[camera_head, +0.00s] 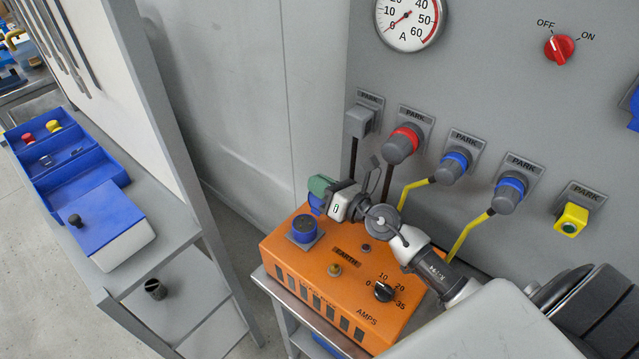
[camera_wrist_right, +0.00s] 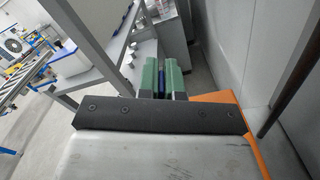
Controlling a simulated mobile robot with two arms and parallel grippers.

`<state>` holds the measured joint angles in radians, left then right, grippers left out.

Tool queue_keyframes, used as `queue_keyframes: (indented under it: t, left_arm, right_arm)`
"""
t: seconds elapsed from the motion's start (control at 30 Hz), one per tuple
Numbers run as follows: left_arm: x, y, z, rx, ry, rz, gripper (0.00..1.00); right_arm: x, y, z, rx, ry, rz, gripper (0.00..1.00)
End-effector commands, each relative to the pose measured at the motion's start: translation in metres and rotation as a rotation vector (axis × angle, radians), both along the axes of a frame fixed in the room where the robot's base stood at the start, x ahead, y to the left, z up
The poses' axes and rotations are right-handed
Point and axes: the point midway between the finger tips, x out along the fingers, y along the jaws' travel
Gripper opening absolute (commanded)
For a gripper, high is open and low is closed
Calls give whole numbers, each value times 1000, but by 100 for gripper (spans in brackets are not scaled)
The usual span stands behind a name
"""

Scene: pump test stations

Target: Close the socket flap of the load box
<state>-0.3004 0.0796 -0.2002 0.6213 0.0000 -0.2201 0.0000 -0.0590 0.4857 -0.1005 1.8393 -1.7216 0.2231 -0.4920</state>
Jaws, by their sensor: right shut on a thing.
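The orange load box (camera_head: 345,265) stands on a small grey cart in the head view. Its round blue socket (camera_head: 304,228) sits on a grey plate at the top's left end, and the socket's face shows uncovered. A blue piece that looks like the socket flap (camera_head: 317,204) stands raised behind it, partly hidden by the fingers. My right gripper (camera_head: 320,188), with green fingers, is shut on this flap above the box's back left corner. In the right wrist view, the blue piece (camera_wrist_right: 162,79) shows between the two green fingers (camera_wrist_right: 162,75). My left gripper is not in view.
The box top also carries an amps knob (camera_head: 383,291) and an earth terminal (camera_head: 334,269). Behind it, a grey panel holds parked plugs (camera_head: 402,144) with hanging cables. A shelf with blue bins (camera_head: 80,175) stands at left, with an open gap before the box.

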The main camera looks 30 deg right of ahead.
Motion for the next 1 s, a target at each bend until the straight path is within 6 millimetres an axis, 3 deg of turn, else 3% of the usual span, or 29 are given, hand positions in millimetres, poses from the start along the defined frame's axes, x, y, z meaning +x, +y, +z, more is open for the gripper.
queue_keyframes:
  t: [0.47,1.0]
  left_arm:
    - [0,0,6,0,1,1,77]
    - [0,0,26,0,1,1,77]
  right_arm:
    - [-2,4,3,-69,-27,0,0]
    - [-11,27,9,-419,-172,1,0]
